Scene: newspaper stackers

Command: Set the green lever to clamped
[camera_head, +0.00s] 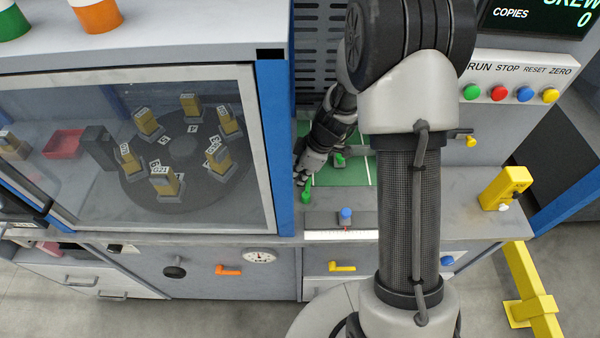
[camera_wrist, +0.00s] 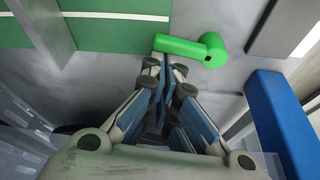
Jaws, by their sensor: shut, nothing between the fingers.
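The green lever (camera_wrist: 188,46) shows in the wrist view as a short bar with a round pivot at its right end, against a grey surface. Its free end points left. In the head view the green lever (camera_head: 306,191) is small, beside the blue post. My gripper (camera_wrist: 165,63) is shut and empty, with its fingertips right at the lever's free end. I cannot tell whether they touch it. In the head view my gripper (camera_head: 301,177) is just above the lever, and my arm hides part of the bench behind it.
A blue post (camera_wrist: 280,120) stands close on the right in the wrist view. A green bed (camera_wrist: 110,30) lies beyond the fingers. A blue knob (camera_head: 346,213) sits on the bench front. A glass-fronted cabinet (camera_head: 262,150) fills the left, and a yellow bracket (camera_head: 505,187) stands right.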

